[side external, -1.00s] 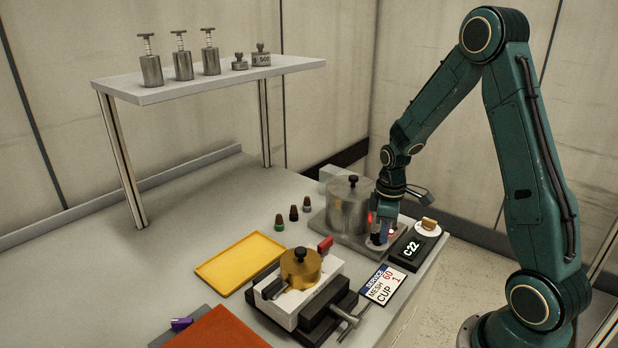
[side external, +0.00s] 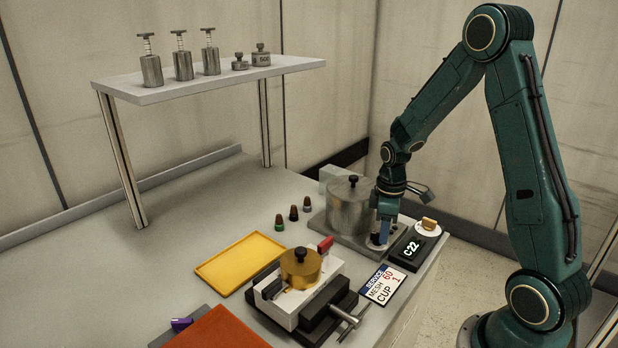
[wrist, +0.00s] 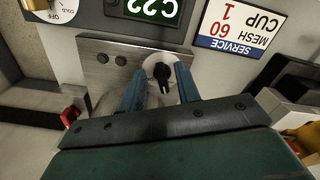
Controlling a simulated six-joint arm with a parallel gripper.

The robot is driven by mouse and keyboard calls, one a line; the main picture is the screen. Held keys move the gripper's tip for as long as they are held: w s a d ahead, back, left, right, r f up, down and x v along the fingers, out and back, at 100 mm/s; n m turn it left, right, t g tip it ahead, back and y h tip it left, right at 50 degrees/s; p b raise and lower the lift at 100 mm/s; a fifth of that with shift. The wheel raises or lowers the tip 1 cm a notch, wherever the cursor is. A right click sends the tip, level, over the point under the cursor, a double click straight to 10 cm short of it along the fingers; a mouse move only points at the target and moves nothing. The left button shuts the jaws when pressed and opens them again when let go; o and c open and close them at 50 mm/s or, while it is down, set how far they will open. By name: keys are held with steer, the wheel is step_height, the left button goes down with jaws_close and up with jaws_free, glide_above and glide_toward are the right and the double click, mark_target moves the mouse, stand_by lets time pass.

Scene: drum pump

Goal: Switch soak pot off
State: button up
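The soak pot (side external: 349,207) is a metal cylinder with a black-knobbed lid, standing on a grey base plate (wrist: 95,52). A black pointer knob (wrist: 162,75) on a white round dial sits on that plate. In the wrist view the pointer lies nearly along the picture's vertical. My gripper (wrist: 160,82) has its blue fingers apart on either side of the knob, with gaps visible between. In the side view my gripper (side external: 383,238) is low beside the pot and hides most of the knob. No red glow shows beside the pot now.
A black C22 display (side external: 411,248) and a white dial with a tan knob (side external: 428,227) are close by. A service card (side external: 382,284), a vise with a brass cup (side external: 301,268) and a yellow tray (side external: 241,262) lie nearer the camera. Small capped pieces (side external: 294,213) stand left of the pot.

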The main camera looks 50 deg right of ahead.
step_height(320, 180, up, 13)
stand_by(0.6)
steer(key=o, duration=0.6)
steer(key=shift+c, duration=0.2)
steer(key=s+a+f+m+t+h, duration=0.1)
steer(key=a+m+h, duration=0.3)
steer(key=m, duration=1.4)
steer(key=shift+a+t, duration=0.4)
steer(key=shift+a, duration=0.55)
steer(key=shift+f, duration=0.15)
steer(key=shift+x, duration=6.75)
steer(key=shift+d, duration=0.1)
